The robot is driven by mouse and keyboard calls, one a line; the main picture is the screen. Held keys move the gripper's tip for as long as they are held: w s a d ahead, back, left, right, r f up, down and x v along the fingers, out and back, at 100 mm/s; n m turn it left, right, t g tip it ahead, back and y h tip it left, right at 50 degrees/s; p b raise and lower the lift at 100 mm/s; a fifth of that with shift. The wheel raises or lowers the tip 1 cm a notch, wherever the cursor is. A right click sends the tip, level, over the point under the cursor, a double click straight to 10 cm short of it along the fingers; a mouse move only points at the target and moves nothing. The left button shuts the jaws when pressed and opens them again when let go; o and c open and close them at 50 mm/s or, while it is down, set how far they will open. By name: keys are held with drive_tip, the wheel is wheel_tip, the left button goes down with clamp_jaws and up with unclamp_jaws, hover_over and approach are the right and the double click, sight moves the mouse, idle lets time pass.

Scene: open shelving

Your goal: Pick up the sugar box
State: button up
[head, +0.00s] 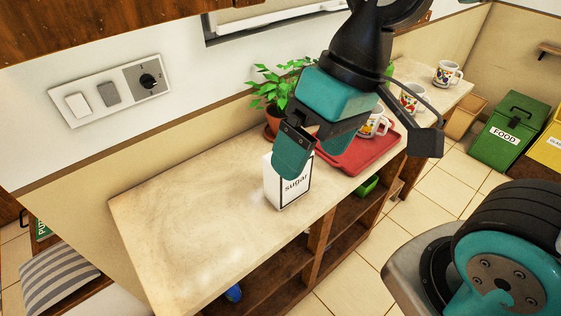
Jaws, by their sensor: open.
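The sugar box (290,190) is white with a dark frame line and the word "sugar" on its front. It stands upright on the wooden counter top (190,230), near its front edge. My gripper (305,150) is open and comes down from the upper right, right at the top of the box. One teal finger overlaps the upper front of the box in the picture. The other finger is partly hidden, and I cannot tell whether either finger touches the box.
A potted plant (272,92) stands behind my gripper. A red tray (345,160) with a patterned mug lies just right of the box. More mugs (447,73) stand farther along. The counter left of the box is clear. Open shelves (290,270) lie below.

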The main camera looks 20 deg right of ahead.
drive_tip(key=w+d+f+m+h+p, duration=0.1)
drive_tip(key=w+d+m, duration=0.2)
drive_tip(key=w+m, duration=0.6)
drive_tip(key=w+d+f+m+h+p, duration=0.1)
drive_tip(key=w+d+f+m, duration=0.15)
drive_tip(key=w+m, duration=0.65)
drive_tip(key=m+p, duration=0.1)
drive_tip(key=p, duration=0.1)
approach(280, 192)
drive_tip(key=shift+g, duration=0.3)
drive_tip(key=w+d, duration=0.1)
drive_tip(key=w, duration=0.2)
drive_tip(key=w+d, duration=0.1)
drive_tip(key=shift+w+d+f, duration=0.15)
drive_tip(key=shift+w+d, duration=0.15)
drive_tip(key=shift+d, duration=0.05)
drive_tip(key=shift+s+a+f+p, duration=0.15)
drive_tip(key=shift+f+p, duration=0.1)
drive_tip(key=shift+f, duration=0.7)
drive_tip(key=shift+a+f+p, duration=0.15)
drive_tip(key=shift+f+p, duration=0.1)
drive_tip(key=shift+f, duration=0.65)
drive_tip(key=shift+s+a+f+p, duration=0.15)
drive_tip(key=shift+f+p, duration=0.1)
drive_tip(key=shift+f, duration=0.7)
drive_tip(key=shift+w+f, duration=0.1)
drive_tip(key=shift+f, duration=0.15)
drive_tip(key=c, duration=1.4)
